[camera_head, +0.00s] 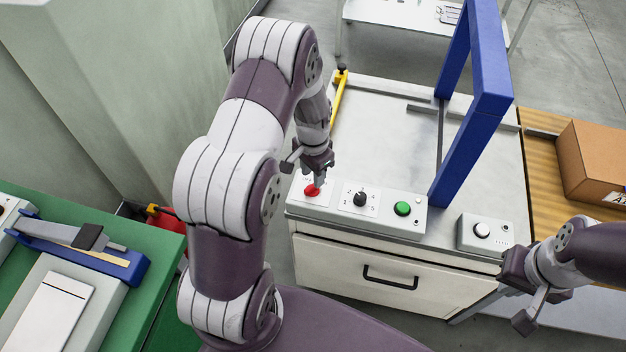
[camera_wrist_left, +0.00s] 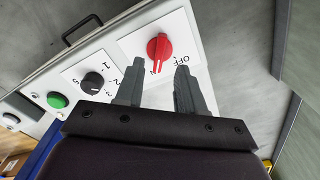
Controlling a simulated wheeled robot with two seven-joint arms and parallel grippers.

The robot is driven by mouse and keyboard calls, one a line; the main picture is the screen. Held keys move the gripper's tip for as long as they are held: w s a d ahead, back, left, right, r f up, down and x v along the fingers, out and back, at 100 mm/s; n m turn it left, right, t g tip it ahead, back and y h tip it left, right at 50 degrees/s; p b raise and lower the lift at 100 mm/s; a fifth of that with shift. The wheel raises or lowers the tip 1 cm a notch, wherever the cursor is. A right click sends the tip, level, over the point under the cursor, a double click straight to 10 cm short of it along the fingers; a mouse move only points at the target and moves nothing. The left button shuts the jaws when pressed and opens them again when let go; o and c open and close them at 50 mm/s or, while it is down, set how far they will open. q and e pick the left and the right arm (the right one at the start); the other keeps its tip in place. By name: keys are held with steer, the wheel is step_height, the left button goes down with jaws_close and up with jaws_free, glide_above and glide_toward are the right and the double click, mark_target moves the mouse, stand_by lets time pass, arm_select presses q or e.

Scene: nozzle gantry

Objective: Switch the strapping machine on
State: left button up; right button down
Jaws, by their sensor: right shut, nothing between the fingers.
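The strapping machine (camera_head: 375,150) has a pale top and a blue arch (camera_head: 468,110). Its front-left panel carries a red rotary switch (camera_head: 311,190), a black numbered dial (camera_head: 360,199) and a green button (camera_head: 402,208). In the left wrist view the red switch (camera_wrist_left: 159,47) lies just beyond my left fingertips, with OFF lettering beside it and another label partly hidden by a finger. My left gripper (camera_wrist_left: 157,78) is open, its fingers apart and nothing between them; it also shows over the switch in the head view (camera_head: 318,182). My right gripper (camera_head: 535,303) is shut and empty at the lower right.
A small box with a white knob (camera_head: 482,230) stands at the machine's front right. A cardboard box (camera_head: 594,165) sits on a wooden surface at the right. A green bench (camera_head: 150,262) with a blue-and-grey device is at the left. A drawer handle (camera_head: 390,277) juts from the machine's front.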

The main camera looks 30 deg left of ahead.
arm_select(q)
step_height(320, 180, up, 9)
steer(key=shift+b, duration=0.45)
steer(key=shift+s+f, duration=0.1)
steer(key=s+d+r+n, duration=0.2)
steer(key=s+d, duration=0.2)
steer(key=s, duration=0.2)
steer(key=s+d+r+n+t, duration=0.1)
steer(key=s+d+r+n, duration=0.1)
steer(key=s+d, duration=0.2)
steer(key=s, duration=0.3)
steer(key=shift+s, duration=0.2)
steer(key=shift+s+r, duration=0.15)
